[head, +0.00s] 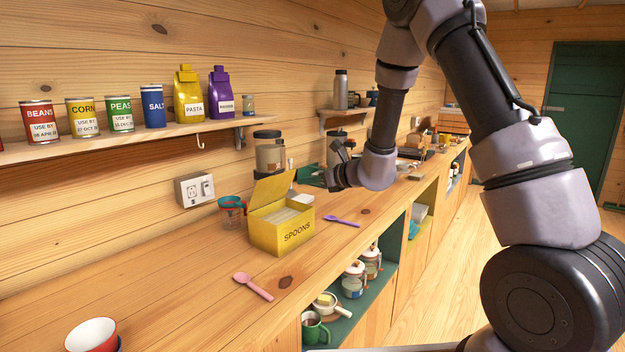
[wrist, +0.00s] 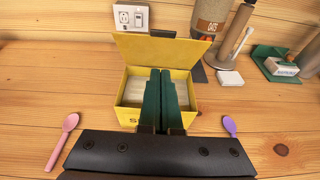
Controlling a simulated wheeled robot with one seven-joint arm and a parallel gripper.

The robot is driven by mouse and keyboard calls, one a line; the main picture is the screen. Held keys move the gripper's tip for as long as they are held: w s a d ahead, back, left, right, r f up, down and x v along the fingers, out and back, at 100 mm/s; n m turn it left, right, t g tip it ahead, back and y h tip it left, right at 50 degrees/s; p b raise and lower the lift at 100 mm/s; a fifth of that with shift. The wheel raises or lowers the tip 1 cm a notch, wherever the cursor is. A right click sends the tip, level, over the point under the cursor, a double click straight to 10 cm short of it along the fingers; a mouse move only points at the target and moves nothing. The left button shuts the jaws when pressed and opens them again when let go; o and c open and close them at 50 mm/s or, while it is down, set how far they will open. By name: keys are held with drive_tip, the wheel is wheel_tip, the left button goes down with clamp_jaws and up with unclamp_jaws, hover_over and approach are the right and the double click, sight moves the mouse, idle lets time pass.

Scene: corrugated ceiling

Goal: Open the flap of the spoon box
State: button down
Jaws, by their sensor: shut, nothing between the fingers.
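The yellow spoon box (head: 283,237), labelled SPOONS, stands on the wooden counter. Its flap (head: 271,189) stands raised along the back, wall side, and the box top is open with pale contents showing. In the wrist view the flap (wrist: 165,51) rises behind the open box (wrist: 127,116). My gripper (head: 335,178) is above and to the right of the box in the head view, apart from the flap. In the wrist view its green fingers (wrist: 161,75) are together and empty, covering the middle of the box and part of its label.
A pink spoon (head: 253,287) and a purple spoon (head: 342,221) lie on either side of the box. A teal and red cup (head: 232,212) stands left of it. A jar (head: 269,155) stands behind, near the wall.

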sight(279, 173)
drive_tip(key=w+a, duration=0.4)
drive_tip(key=a, duration=0.1)
drive_tip(key=shift+w+a+r, duration=0.1)
drive_tip(key=shift+w, duration=0.1)
drive_tip(key=shift+w+a+r, duration=0.2)
drive_tip(key=shift+w+a, duration=0.05)
drive_tip(key=shift+a, duration=0.05)
drive_tip(key=shift+w+a+r, duration=0.2)
drive_tip(key=shift+a+r, duration=0.1)
drive_tip(key=shift+a, duration=0.05)
drive_tip(key=w+a, duration=0.1)
drive_tip(key=w+a+r+g+h, duration=0.1)
drive_tip(key=a, duration=0.1)
drive_tip(key=w+a+r+h, duration=0.1)
drive_tip(key=w, duration=0.1)
drive_tip(key=shift+a+r+g, duration=0.15)
drive_tip(key=shift+r+g, duration=0.1)
drive_tip(key=shift+g, duration=0.05)
drive_tip(key=shift+r, duration=0.2)
